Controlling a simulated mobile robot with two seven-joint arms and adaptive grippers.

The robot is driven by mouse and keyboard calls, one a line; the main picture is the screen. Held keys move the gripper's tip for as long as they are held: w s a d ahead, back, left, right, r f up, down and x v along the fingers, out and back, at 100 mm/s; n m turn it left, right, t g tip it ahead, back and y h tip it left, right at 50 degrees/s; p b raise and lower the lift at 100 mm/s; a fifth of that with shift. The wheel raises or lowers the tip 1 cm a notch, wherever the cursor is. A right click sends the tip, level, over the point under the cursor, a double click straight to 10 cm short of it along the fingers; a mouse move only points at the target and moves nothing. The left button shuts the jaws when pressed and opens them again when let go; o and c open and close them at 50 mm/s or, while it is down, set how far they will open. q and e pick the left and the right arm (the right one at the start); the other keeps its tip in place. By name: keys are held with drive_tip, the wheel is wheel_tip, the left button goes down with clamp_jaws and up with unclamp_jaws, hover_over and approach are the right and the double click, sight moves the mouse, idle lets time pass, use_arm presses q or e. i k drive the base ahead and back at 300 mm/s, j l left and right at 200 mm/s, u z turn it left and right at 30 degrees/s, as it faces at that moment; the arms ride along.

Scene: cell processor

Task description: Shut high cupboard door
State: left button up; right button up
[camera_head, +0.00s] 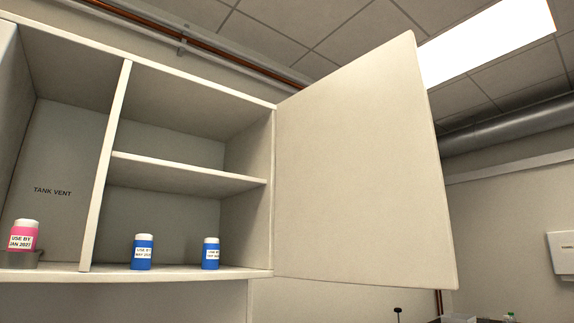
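The high cupboard (192,272) is mounted on the wall and fills the left half of the head view. Its door (360,170) hangs open from the right side of the shelved compartment and swings out toward me. The door's free edge is at the right, and its face is clear of any gripper. The compartment behind it is fully exposed, with a middle shelf (190,171). Neither of my grippers shows in this view.
Two blue bottles with white caps, one left (142,252) and one right (210,254), stand on the cupboard floor. A pink bottle (22,236) stands in the left compartment. A white dispenser (563,254) is on the right wall. The space right of the door looks clear.

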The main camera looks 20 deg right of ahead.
sight(361, 197)
drive_tip(key=i+l+u, duration=0.1)
drive_tip(key=l+u, duration=0.7)
drive_tip(key=l, duration=0.15)
drive_tip(key=l+u, duration=0.1)
drive_tip(key=l, duration=0.45)
drive_tip(key=k+l+u, duration=0.1)
drive_tip(key=l, duration=0.45)
